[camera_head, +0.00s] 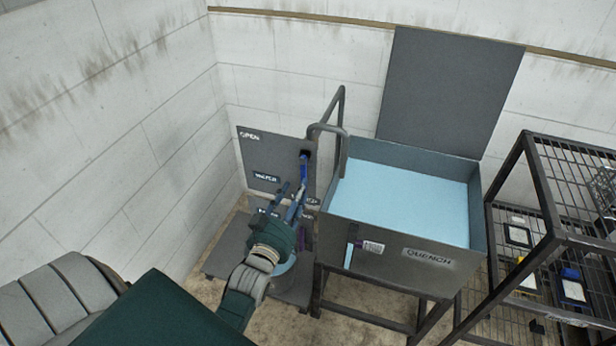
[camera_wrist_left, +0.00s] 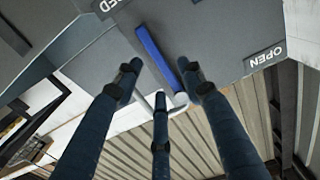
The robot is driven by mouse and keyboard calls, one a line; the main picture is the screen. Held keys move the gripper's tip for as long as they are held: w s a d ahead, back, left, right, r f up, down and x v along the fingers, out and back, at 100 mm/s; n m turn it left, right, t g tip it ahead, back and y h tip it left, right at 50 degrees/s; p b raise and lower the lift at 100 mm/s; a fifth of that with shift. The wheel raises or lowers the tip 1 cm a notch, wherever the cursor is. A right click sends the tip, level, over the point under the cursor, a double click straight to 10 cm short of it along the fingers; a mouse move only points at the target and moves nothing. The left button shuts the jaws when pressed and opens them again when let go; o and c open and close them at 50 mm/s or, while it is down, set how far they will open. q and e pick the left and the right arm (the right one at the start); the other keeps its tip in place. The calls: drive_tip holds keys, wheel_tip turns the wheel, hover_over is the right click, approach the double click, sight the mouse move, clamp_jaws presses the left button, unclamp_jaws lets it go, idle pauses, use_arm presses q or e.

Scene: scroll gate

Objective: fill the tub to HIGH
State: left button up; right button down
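The grey tub (camera_head: 395,268) marked QUENCH stands in the middle with its lid raised. Light blue water (camera_head: 405,205) covers its inside, below the rim. The grey valve panel (camera_head: 262,158) carries OPEN and WATER labels. A blue lever (camera_head: 304,172) stands on it, also visible in the left wrist view (camera_wrist_left: 158,55). My left gripper (camera_head: 291,190) is open at the lever, its fingers spread around the lever's near end; contact cannot be told.
A dark pipe (camera_head: 340,108) rises behind the panel and bends over the tub's left rim. The raised lid (camera_head: 445,90) leans towards the back wall. A dark wire rack (camera_head: 545,190) with small items stands close on the right. Walls close in at left and back.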

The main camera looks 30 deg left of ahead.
sight(306, 177)
use_arm(q)
drive_tip(key=x, duration=0.6)
drive_tip(key=shift+w+d+p, duration=0.1)
drive_tip(key=shift+w+p, duration=0.25)
drive_tip(key=shift+w, duration=0.1)
use_arm(e)
drive_tip(key=shift+w+d+r, duration=0.1)
drive_tip(key=shift+d+r, duration=0.15)
drive_tip(key=shift+d, duration=0.3)
drive_tip(key=shift+d+r, duration=0.25)
drive_tip(key=shift+d, duration=0.25)
use_arm(q)
clamp_jaws()
use_arm(e)
drive_tip(key=shift+a, duration=0.75)
